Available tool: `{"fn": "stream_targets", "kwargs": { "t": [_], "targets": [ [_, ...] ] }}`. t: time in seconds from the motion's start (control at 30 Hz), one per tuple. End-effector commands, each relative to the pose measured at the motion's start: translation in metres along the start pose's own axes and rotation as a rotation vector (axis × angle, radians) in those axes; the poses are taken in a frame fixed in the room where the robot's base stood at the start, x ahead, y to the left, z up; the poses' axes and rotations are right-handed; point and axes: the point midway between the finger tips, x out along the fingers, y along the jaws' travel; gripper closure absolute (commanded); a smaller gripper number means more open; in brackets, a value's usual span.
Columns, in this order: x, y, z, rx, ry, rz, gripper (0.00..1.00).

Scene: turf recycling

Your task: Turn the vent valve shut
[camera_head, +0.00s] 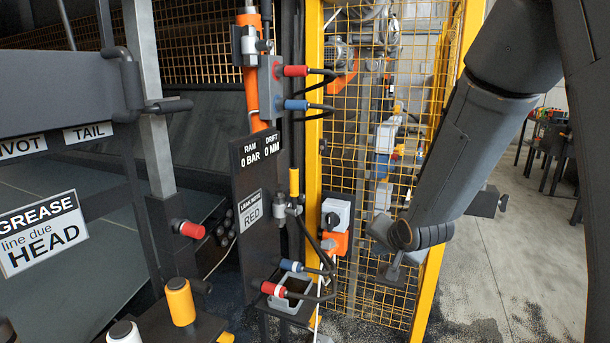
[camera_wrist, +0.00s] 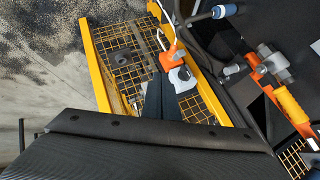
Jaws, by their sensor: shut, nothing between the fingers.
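A small valve with a yellow lever (camera_head: 294,182) stands on the dark panel's right edge in the head view. It looks like the vent valve, but no label on it is readable. Its lever points up from a metal body (camera_head: 281,211). In the wrist view a yellow lever (camera_wrist: 291,106) and metal body show at the right. My gripper (camera_head: 392,272) is shut and empty, in front of the yellow mesh, to the right of the valve and apart from it. In the wrist view my gripper's dark fingers (camera_wrist: 160,95) lie left of the lever.
An orange box with a white switch (camera_head: 336,212) hangs between the valve and my gripper. Red (camera_head: 295,71) and blue (camera_head: 296,104) hose couplings sit above. A yellow-framed mesh guard (camera_head: 420,110) stands behind. Open floor (camera_head: 500,260) is at the right.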

Motion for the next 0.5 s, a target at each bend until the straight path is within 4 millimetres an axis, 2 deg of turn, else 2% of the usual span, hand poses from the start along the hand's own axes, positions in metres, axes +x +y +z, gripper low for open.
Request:
{"fn": "stream_targets", "kwargs": {
  "t": [0.03,0.1,0.2,0.33,0.5],
  "targets": [
    [0.008,-0.025,-0.014,0.071,0.038,-0.089,1.00],
    [0.016,-0.060,-0.030,0.182,0.075,-0.231,1.00],
    [0.019,-0.106,-0.045,0.333,0.081,-0.435,1.00],
    [0.013,-0.149,-0.053,0.491,0.032,-0.652,1.00],
    [0.003,-0.177,-0.055,0.611,-0.041,-0.815,1.00]
  ]
}}
